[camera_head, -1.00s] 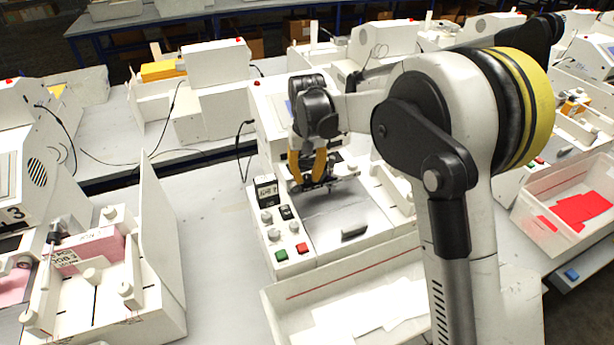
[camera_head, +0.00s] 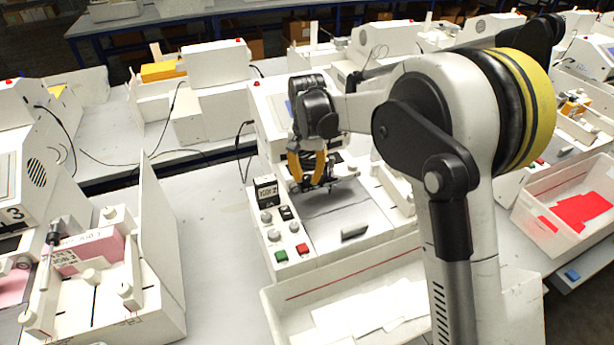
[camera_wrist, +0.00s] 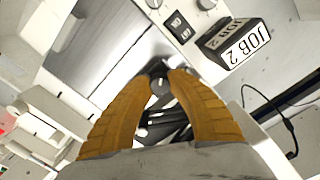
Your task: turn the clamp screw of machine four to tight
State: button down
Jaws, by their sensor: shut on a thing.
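The machine (camera_head: 345,215) in front of me is a white plotter with a grey bed; no machine number is readable on it. My gripper (camera_head: 308,183) points down over the back of its bed. In the wrist view, its two orange fingers curve inward, and their tips (camera_wrist: 167,78) are shut on a small dark grey knob, which looks like the clamp screw (camera_wrist: 158,84). The fingers hide part of the screw, and its turn position cannot be read. Dark metal parts of the pen carriage (camera_wrist: 170,122) lie behind the fingers.
A white paper tray (camera_head: 350,310) sits in front. Machine 3 (camera_head: 100,265) stands left, with free tabletop (camera_head: 205,225) between. A bin with red sheets (camera_head: 570,205) is at right.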

aim_at(308, 177)
jog(key=c, duration=1.2)
grip_release()
notch_tip(308, 177, up, 12)
jog(key=s+d+n+t+b, duration=0.1)
jog(key=s+d+t+b, duration=0.4)
jog(key=s+d, duration=0.85)
jog(key=s+d+f+t+b, duration=0.1)
jog(key=s+d+f+b, duration=0.1)
jog(key=s+f, duration=0.3)
jog(key=s+d+f+n+t+b, duration=0.1)
jog(key=s+d+f, duration=0.3)
jog(key=s, duration=0.5)
jog(key=shift+d+f+b, duration=0.25)
jog(key=shift+f+b, duration=0.2)
jog(key=shift+b, duration=0.25)
